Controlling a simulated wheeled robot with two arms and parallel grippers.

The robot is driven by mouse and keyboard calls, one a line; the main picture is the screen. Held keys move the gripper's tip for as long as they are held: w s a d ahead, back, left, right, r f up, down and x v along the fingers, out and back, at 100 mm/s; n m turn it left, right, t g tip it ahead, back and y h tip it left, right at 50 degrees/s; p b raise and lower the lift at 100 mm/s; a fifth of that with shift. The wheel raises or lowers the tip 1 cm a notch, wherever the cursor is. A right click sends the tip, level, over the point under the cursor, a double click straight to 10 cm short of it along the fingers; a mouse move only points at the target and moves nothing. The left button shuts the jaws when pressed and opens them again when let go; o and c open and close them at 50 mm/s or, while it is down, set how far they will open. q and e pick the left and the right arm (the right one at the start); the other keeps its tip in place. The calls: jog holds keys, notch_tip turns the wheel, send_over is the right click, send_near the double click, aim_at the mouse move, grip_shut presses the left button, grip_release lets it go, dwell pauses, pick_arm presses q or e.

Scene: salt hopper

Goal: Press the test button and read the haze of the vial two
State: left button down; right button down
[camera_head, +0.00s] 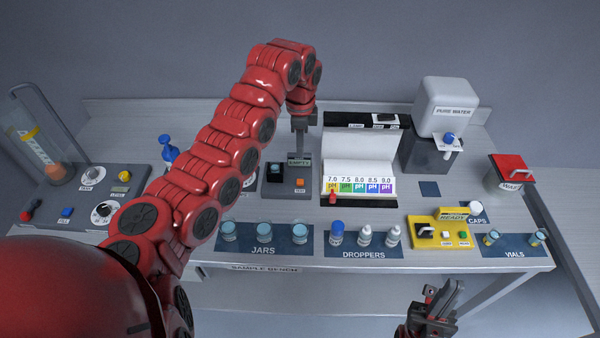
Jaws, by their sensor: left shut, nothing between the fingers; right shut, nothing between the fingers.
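A dark tester box (288,192) stands at the middle back of the bench. Its small screen (299,162) reads EMPTY, and an orange button (300,182) with a small label that seems to read TEST sits on its front right. A teal-topped item (275,169) shows at its left. My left gripper (300,154) is shut and points down just behind the orange button, by the screen; contact cannot be told. My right gripper (446,300) is shut and empty in front of the bench.
A yellow device (437,240) reading READY stands left of the vials. A pH chart (359,186), PURE WATER dispenser (443,108) and WASTE bin (509,174) are behind. Jars (264,233) and droppers (364,236) line the front edge. My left arm hides part of the left bench.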

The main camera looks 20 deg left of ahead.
aim_at(300, 181)
pick_arm(q)
notch_tip(300, 181, down, 11)
jog(key=p, duration=0.4)
jog(key=shift+f, duration=0.15)
